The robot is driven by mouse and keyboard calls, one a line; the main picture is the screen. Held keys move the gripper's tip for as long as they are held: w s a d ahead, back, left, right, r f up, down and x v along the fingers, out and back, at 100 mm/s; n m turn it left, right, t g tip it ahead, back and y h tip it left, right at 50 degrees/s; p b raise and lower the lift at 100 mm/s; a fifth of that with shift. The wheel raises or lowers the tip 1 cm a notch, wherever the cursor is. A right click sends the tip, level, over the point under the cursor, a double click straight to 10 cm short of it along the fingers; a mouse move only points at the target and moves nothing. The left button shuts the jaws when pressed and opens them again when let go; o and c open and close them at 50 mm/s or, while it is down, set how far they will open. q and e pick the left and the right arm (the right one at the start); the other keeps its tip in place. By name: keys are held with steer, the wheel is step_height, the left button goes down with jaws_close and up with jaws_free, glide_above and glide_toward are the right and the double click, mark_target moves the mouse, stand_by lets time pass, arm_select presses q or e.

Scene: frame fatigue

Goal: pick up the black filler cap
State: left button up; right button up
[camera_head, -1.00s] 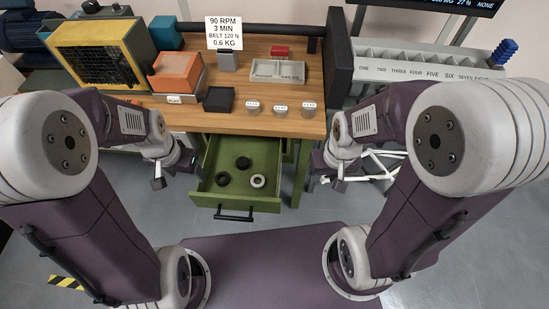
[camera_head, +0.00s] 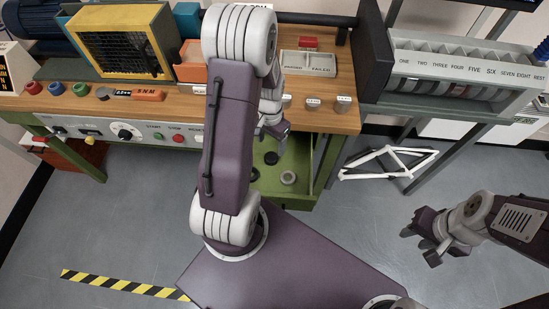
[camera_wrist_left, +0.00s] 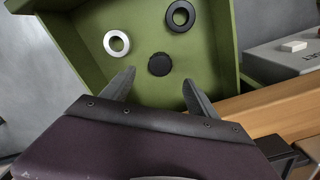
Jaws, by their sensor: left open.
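The black filler cap (camera_wrist_left: 159,64) is a small solid black disc lying on the floor of the open green drawer (camera_wrist_left: 205,65). It also shows in the head view (camera_head: 271,158). My left gripper (camera_wrist_left: 154,82) is open and empty. Its fingers point into the drawer, and in the left wrist view the cap lies just beyond the fingertips, roughly midway between them. The gap in height cannot be told. My right gripper (camera_head: 420,245) looks open and empty, out over the floor at the right, away from the drawer.
A black ring (camera_wrist_left: 180,16) and a silver ring (camera_wrist_left: 116,43) lie in the drawer beside the cap. The drawer walls surround them. The wooden bench top (camera_head: 340,116) is above and behind. A white frame (camera_head: 385,163) stands right of the drawer.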

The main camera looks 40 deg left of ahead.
mark_target(271, 156)
arm_select(q)
step_height(271, 156, down, 8)
steer(key=shift+w+a+f+b, duration=0.1)
steer(key=shift+f+b, duration=0.1)
steer(key=shift+b, duration=0.4)
steer(key=shift+r, duration=0.1)
steer(key=c, duration=1.5)
